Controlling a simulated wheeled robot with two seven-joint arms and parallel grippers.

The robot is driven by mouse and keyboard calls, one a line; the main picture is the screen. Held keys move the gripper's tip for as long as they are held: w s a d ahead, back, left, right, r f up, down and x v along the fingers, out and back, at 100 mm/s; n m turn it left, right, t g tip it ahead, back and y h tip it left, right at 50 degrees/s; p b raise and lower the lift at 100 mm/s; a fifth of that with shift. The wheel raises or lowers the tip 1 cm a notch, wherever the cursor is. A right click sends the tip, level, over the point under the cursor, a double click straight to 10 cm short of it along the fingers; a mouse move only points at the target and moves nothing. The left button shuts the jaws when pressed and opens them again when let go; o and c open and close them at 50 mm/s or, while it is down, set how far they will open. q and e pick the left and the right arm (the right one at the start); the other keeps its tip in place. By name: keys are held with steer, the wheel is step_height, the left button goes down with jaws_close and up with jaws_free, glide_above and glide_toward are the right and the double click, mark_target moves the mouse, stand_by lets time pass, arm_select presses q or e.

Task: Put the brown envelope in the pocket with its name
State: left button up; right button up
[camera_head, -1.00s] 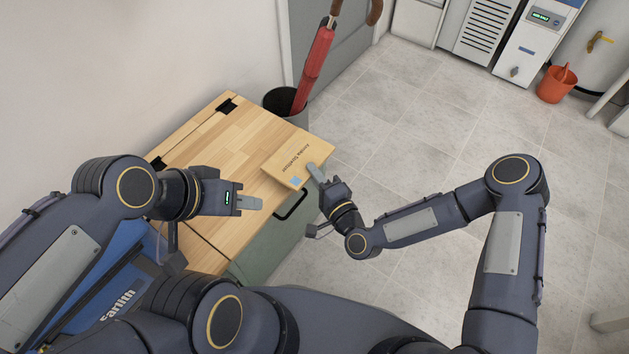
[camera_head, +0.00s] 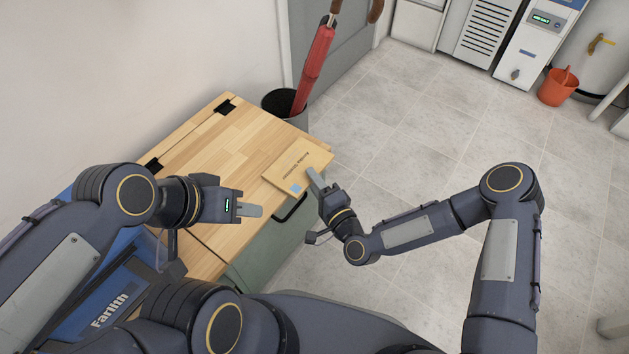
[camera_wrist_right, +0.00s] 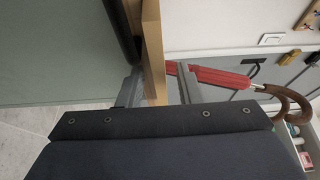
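The brown envelope (camera_head: 294,171) lies flat near the right corner of the wooden tabletop (camera_head: 215,150). It has upside-down writing, too small to read for sure, and a pale blue square. My right gripper (camera_head: 314,178) is at its near right edge. In the right wrist view my right gripper (camera_wrist_right: 158,86) has its fingers apart, with a tan edge between them. I cannot tell there how much is envelope and how much is tabletop. My left gripper (camera_head: 252,211) is over the front of the tabletop, away from the envelope; its finger gap is hidden. No name pocket shows.
A dark bin (camera_head: 283,103) with a red umbrella (camera_head: 314,68) stands behind the cabinet. A dark handle (camera_head: 290,208) is on the green cabinet front (camera_head: 265,245). A blue bag (camera_head: 110,300) is at lower left.

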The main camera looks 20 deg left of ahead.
steer(key=p+v, duration=0.2)
steer(key=v, duration=0.5)
steer(key=shift+s+d, duration=0.25)
steer(key=shift+s, duration=0.05)
steer(key=shift+f, duration=0.1)
